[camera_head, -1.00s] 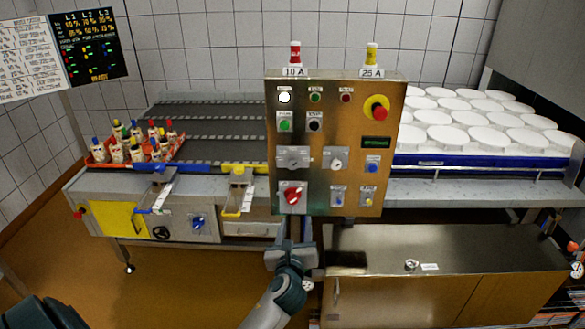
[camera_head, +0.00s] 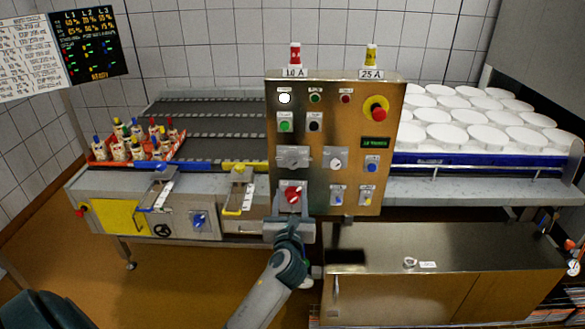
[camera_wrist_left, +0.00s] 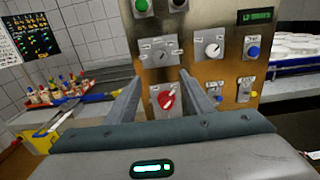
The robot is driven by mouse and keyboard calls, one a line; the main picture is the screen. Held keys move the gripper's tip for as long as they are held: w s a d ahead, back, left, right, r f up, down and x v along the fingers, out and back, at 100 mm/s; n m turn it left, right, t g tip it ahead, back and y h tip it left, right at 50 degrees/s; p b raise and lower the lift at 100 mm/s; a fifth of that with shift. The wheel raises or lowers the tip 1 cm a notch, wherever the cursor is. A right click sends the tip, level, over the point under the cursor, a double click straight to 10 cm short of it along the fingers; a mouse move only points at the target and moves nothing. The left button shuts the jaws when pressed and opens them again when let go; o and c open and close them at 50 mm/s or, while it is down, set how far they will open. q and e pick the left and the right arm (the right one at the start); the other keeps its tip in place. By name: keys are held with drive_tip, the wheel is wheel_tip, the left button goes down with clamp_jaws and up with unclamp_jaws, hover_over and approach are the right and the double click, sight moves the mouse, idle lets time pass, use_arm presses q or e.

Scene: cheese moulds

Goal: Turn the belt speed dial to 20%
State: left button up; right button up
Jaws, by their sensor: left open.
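The steel control panel (camera_head: 325,140) carries several dials, too small in print to tell which one is the belt speed dial. A red knob (camera_head: 292,195) sits on a grey plate at the lower left. Above it is a grey dial (camera_head: 292,158) with small labels around it, and to its right a pale round dial (camera_head: 336,163). My left gripper (camera_head: 292,208) is open and empty in front of the red knob. In the left wrist view the red knob (camera_wrist_left: 166,99) shows between the two fingers, its pointer tilted to the upper right. Contact cannot be told.
Blue switches (camera_head: 373,164) and a red emergency button (camera_head: 376,108) are on the panel's right. A crate of bottles (camera_head: 95,149) stands on the conveyor at left. White moulds (camera_head: 446,137) stand at right. A steel cabinet (camera_head: 450,248) is below.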

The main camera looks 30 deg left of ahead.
sight(293, 166)
use_arm(q)
drive_tip(key=p+x, duration=0.2)
drive_tip(key=x, duration=1.3)
drive_tip(key=shift+w, duration=0.1)
drive_tip(key=shift+c, duration=0.2)
drive_tip(key=c, duration=1)
